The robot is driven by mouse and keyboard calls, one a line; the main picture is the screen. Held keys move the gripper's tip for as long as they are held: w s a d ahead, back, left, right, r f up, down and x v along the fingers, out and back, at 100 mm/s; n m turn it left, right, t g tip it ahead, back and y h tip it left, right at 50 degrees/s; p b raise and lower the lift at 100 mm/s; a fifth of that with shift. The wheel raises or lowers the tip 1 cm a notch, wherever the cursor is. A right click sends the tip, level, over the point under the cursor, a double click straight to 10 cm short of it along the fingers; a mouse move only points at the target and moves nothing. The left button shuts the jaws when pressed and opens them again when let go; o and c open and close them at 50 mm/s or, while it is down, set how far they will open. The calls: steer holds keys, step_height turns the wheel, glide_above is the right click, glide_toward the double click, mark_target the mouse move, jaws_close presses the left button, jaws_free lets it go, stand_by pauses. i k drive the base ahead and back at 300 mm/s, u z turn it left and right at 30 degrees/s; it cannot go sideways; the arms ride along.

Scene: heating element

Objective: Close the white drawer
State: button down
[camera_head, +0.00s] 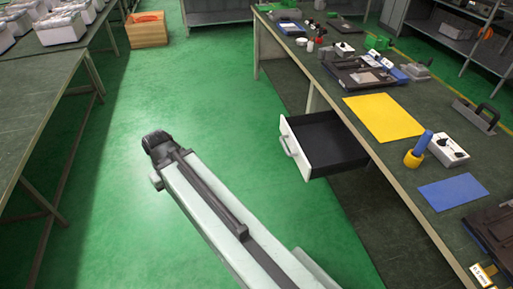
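The white drawer (296,157) is open, pulled out to the left from under the right workbench. Its white front has a light handle (287,145). Its dark inside looks empty. My arm reaches from the bottom of the picture up and left, and ends in view at a dark joint over the green floor, left of the drawer and apart from it. No gripper fingers show, so I cannot see whether my gripper is open or shut.
The right workbench (376,146) carries a yellow sheet (384,117), a blue sheet (453,193), a yellow-and-blue tool (418,150) and several devices. Another bench (30,115) stands at left. A wooden crate (147,30) sits on the floor at the back. The green floor between is clear.

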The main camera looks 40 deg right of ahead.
mark_target(322, 144)
steer(key=z, duration=0.15)
steer(key=i, duration=0.75)
steer(key=u, duration=0.55)
steer(key=k, duration=0.85)
steer(key=z, duration=0.3)
steer(key=i, duration=0.9)
steer(key=u, duration=0.1)
